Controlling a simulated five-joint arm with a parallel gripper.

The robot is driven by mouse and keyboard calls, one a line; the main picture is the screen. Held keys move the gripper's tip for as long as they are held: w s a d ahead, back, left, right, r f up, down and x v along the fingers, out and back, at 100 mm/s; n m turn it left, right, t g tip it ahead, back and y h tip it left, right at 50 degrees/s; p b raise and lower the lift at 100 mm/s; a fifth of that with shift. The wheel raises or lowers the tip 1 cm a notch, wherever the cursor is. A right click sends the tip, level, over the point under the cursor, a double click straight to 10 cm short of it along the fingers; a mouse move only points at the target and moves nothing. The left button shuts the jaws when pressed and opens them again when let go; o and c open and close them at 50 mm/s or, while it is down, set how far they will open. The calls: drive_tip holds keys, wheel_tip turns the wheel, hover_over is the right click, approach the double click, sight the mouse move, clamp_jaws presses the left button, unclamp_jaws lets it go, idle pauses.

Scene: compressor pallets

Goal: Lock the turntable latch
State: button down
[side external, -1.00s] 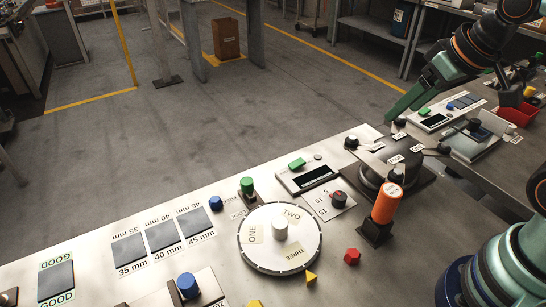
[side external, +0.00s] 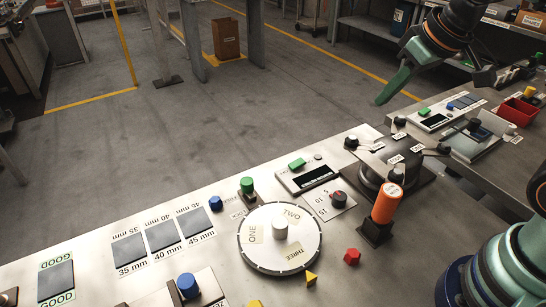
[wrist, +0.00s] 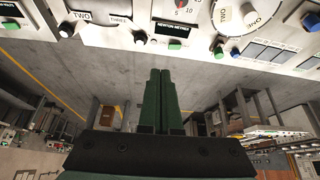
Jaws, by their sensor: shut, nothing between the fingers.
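A dark round turntable (side external: 372,176) with pale spokes, small labels and black knobs stands at the right end of the near bench. An orange upright handle (side external: 387,205) on a black block stands in front of it; I cannot tell whether this is the latch. A white disc (side external: 262,255) marked ONE, TWO and THREE lies further left and also shows in the wrist view (wrist: 228,18). My gripper (side external: 379,102) is shut and empty, its green fingers in the air above and behind the dark turntable. In the wrist view its fingers (wrist: 161,71) lie together.
A display box (side external: 308,178) with a green button and a red-black dial (side external: 339,198) sit between disc and turntable. A red hexagon (side external: 352,257) and a yellow triangle (side external: 311,279) lie in front. A second bench with a red bin (side external: 518,111) stands at right. Air around my gripper is clear.

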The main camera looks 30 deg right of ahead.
drive_tip(key=w+a+n, duration=0.1)
drive_tip(key=w+a, duration=0.4)
drive_tip(key=w, duration=0.2)
drive_tip(key=n+g+y, duration=0.1)
drive_tip(key=n+g, duration=0.1)
drive_tip(key=n, duration=0.2)
hover_over(247, 186)
drive_tip(key=w, duration=0.4)
wheel_tip(247, 186, down, 13)
drive_tip(key=shift+a+r, duration=0.1)
drive_tip(key=shift+a, duration=0.3)
drive_tip(key=x, duration=0.9)
drive_tip(key=shift+s+f, duration=0.15)
drive_tip(key=shift+f, duration=0.3)
drive_tip(key=shift+s+d, duration=0.35)
drive_tip(key=shift+s, duration=0.4)
drive_tip(key=shift+s+d, duration=0.35)
drive_tip(key=shift+s, duration=0.35)
drive_tip(key=shift+s, duration=0.1)
